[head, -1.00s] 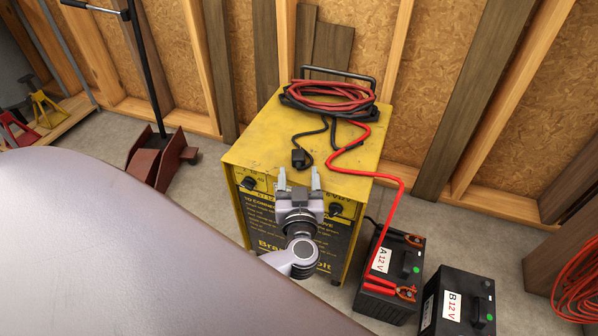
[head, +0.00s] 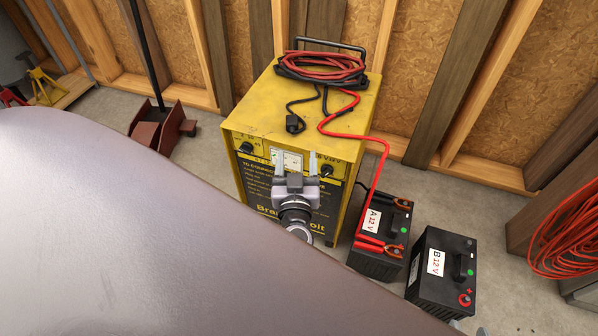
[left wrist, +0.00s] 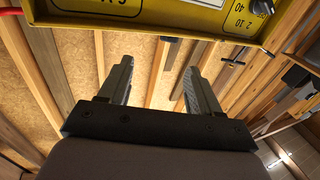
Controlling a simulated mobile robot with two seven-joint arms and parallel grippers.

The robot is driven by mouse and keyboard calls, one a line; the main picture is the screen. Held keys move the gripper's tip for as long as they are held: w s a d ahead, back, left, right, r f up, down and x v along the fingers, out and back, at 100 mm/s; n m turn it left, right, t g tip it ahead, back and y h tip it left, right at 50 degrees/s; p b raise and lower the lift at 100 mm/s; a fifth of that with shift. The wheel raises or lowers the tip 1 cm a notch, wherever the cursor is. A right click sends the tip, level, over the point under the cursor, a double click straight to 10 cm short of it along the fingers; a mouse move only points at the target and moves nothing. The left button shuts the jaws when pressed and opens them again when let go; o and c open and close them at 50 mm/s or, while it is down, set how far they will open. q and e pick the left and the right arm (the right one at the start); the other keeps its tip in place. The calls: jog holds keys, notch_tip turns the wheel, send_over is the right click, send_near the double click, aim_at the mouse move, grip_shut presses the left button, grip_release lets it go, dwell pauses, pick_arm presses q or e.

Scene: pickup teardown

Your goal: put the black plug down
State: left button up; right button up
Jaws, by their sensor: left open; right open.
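The black plug (head: 294,123) lies on top of the yellow charger (head: 258,98), near its front edge, with its black cable running back to the coil. My left gripper (head: 296,160) is open and empty in front of the charger's front panel, its two fingers pointing toward the charger, apart from the plug. In the left wrist view the open fingers (left wrist: 157,70) have nothing between them; the charger (left wrist: 205,18) shows along the top and the plug is not visible. A small grey tip of my right gripper (head: 455,323) shows at the head view's bottom edge; most of it is hidden.
A red and black cable coil (head: 322,66) sits at the back of the charger top. A red cable runs down to battery A (head: 396,225), where red clamps rest. Battery B (head: 440,270) stands beside it. A stud wall is behind.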

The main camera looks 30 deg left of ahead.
pick_arm(q)
jog(key=s+d+r+m+t+h, duration=0.2)
jog(key=d+m+h, duration=0.2)
jog(key=d+h, duration=0.25)
jog(key=s+d+r+m+t+h, duration=0.1)
jog(key=s+d+r+m+h, duration=0.25)
jog(key=d+h, duration=0.3)
jog(key=s+a+f+m+g, duration=0.1)
jog(key=s+f+m+g, duration=0.1)
jog(key=s+f+g, duration=0.5)
jog(key=shift+s+a+f, duration=0.2)
jog(key=shift+s+a, duration=0.05)
jog(key=shift+s, duration=0.45)
pick_arm(e)
jog(key=shift+w+r, duration=0.15)
jog(key=shift+r, duration=0.05)
